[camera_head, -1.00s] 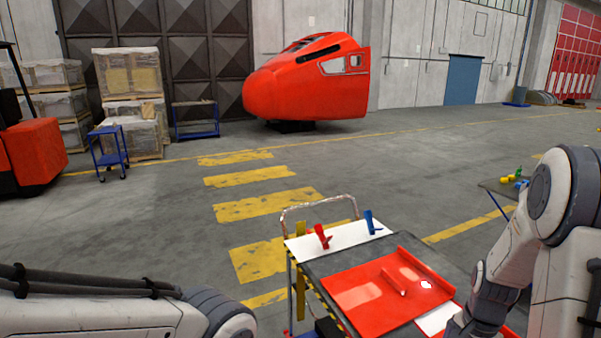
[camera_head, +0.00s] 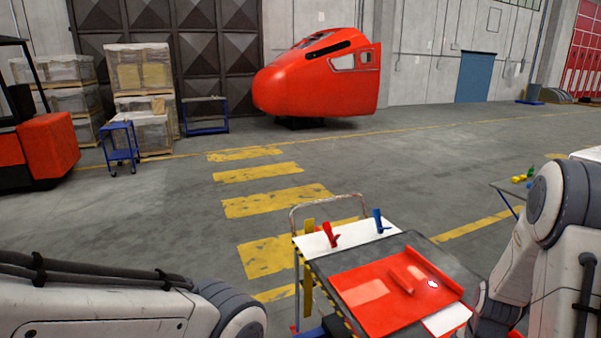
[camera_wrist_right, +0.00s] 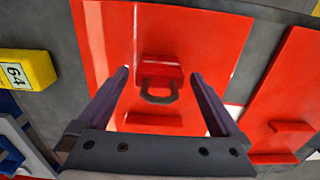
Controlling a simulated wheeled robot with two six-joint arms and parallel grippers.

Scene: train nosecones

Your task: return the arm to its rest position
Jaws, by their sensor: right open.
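My right arm (camera_head: 560,240) comes in at the right edge of the head view, bent down beside the cart. Its gripper is out of that view. In the right wrist view my right gripper (camera_wrist_right: 158,78) is open, its two dark fingers apart with nothing held between them. Beyond them lies a red panel (camera_wrist_right: 215,40) with a red block and dark handle (camera_wrist_right: 158,92) on it; the gap cannot be judged. My left arm (camera_head: 110,305) crosses the lower left of the head view; its gripper is not in view.
The cart (camera_head: 415,250) carries a red panel (camera_head: 365,307), a red clamp (camera_head: 329,235) and a blue clamp (camera_head: 379,220). A yellow block (camera_wrist_right: 27,69) is left in the wrist view. A red nosecone (camera_head: 310,85) stands behind open floor. A small table (camera_head: 508,192) is at right.

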